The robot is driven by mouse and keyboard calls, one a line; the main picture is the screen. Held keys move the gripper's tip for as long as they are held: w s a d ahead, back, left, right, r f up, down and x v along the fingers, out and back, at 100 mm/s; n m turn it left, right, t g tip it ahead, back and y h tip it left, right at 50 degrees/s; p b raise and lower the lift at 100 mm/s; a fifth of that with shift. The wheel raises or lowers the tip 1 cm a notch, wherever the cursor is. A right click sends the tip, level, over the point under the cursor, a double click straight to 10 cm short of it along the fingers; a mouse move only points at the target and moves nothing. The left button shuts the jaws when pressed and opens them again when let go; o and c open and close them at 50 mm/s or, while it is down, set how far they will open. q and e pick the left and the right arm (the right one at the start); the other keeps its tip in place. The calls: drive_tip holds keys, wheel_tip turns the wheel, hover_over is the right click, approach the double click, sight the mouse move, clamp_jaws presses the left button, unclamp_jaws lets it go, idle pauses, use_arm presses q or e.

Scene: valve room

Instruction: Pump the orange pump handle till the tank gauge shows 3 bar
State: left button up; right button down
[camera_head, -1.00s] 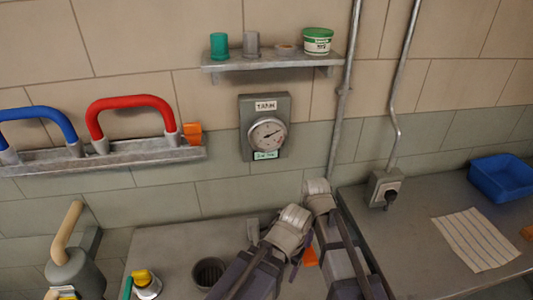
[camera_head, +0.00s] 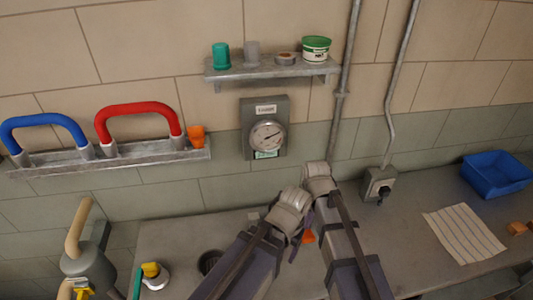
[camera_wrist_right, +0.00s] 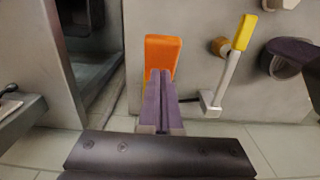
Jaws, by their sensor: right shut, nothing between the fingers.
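The orange pump handle (camera_wrist_right: 163,55) stands straight ahead in the right wrist view. In the head view only a small orange piece (camera_head: 308,238) shows between my arm links. My right gripper (camera_wrist_right: 158,80) is shut and empty, its purple fingers overlapping the handle's lower part. I cannot tell whether they touch it. In the head view the gripper (camera_head: 300,238) is mostly hidden by my arm. The tank gauge (camera_head: 266,136) hangs on the wall, its needle pointing right and slightly up. Its numbers are too small to read. My left gripper is out of view.
A yellow-tipped lever (camera_wrist_right: 236,60) stands right of the handle. Red (camera_head: 135,110) and blue (camera_head: 45,124) handles sit on a wall rail. A shelf (camera_head: 270,69) holds small containers. A blue bin (camera_head: 497,175) and striped cloth (camera_head: 464,234) lie on the right bench.

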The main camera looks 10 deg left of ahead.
idle(0.9)
wheel_tip(320, 180, up, 5)
drive_tip(key=p, duration=0.5)
drive_tip(key=s+d+f+b, duration=0.2)
drive_tip(key=s+d, duration=0.1)
drive_tip(key=s, duration=0.2)
drive_tip(key=s+d+f+h+b, duration=0.1)
drive_tip(key=s+d+f+b, duration=0.2)
drive_tip(key=s, duration=0.3)
drive_tip(key=shift+f+m, duration=0.2)
drive_tip(key=shift+m, duration=0.2)
drive_tip(key=shift+a, duration=0.1)
idle(0.3)
